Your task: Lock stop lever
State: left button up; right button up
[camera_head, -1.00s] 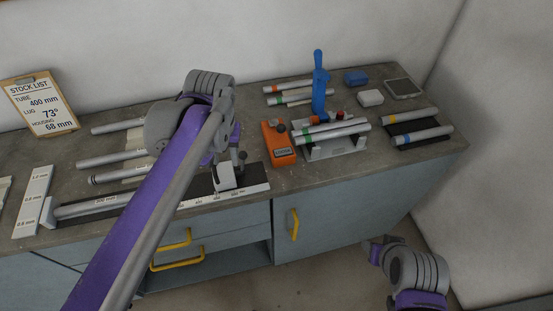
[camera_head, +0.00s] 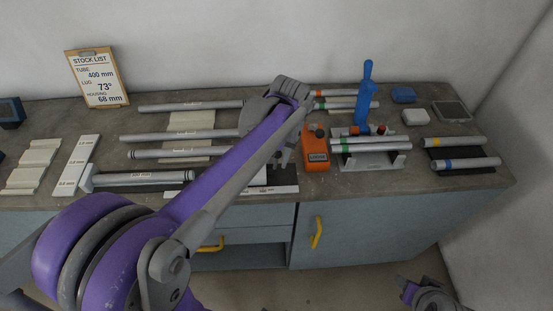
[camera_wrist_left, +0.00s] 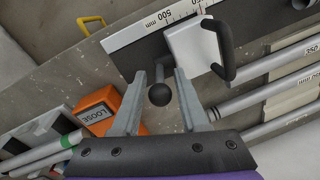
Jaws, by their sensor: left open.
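In the left wrist view the stop lever shows as a black ball knob (camera_wrist_left: 159,95) beside the pale stop block (camera_wrist_left: 195,48), which has a black curved handle (camera_wrist_left: 219,50). My left gripper (camera_wrist_left: 160,80) is open, its two fingers on either side of the ball knob, with gaps showing. In the head view my left gripper (camera_head: 283,155) is over the ruler fixture, and my arm hides most of the stop. The orange box (camera_wrist_left: 98,112) has a display reading LOOSE. A part of my right arm shows at the bottom right of the head view; its jaws cannot be made out.
The orange box (camera_head: 316,150) stands just right of my left gripper. Beyond it are a tube cradle (camera_head: 372,162) and a blue upright lever (camera_head: 365,95). Loose tubes (camera_head: 180,136) lie to the left.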

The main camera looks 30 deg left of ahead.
pick_arm(q)
jog(key=shift+f, duration=0.4)
grip_shut()
dwell(1.2)
